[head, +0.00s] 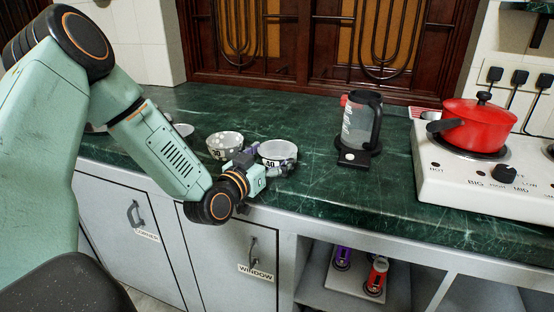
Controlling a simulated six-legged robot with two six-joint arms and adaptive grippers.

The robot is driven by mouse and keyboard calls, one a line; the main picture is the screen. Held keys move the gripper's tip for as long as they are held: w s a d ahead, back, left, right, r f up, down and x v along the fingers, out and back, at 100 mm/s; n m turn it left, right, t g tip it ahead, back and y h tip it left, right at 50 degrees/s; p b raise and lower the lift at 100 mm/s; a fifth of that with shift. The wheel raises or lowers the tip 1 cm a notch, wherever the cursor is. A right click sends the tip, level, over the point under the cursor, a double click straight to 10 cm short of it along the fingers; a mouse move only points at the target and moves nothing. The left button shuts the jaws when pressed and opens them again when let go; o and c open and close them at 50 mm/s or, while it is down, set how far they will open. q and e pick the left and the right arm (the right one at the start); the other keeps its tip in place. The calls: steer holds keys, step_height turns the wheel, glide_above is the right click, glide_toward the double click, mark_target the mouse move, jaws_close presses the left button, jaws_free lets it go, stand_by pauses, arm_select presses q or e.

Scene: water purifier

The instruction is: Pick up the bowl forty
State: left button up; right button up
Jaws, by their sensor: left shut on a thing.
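A white bowl marked "40" (278,149) is on the green marble counter, near its front edge. My left gripper (276,168) is at the near side of this bowl, with its fingers at the bowl's lower front and right side. It is shut on the bowl. Part of the bowl's near wall is hidden by the fingers. I cannot tell whether the bowl's base touches the counter. My right gripper is not in view.
A speckled grey bowl (225,144) stands just left, and another bowl (184,131) is partly behind my arm. A black-handled clear jug (361,128) stands to the right. A red pot (476,126) sits on the white stove (440,178). Counter between jug and stove is clear.

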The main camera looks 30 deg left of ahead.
arm_select(q)
steer(key=shift+c, duration=0.7)
steer(key=shift+r, duration=0.1)
step_height(320, 180, up, 10)
steer(key=p, duration=0.5)
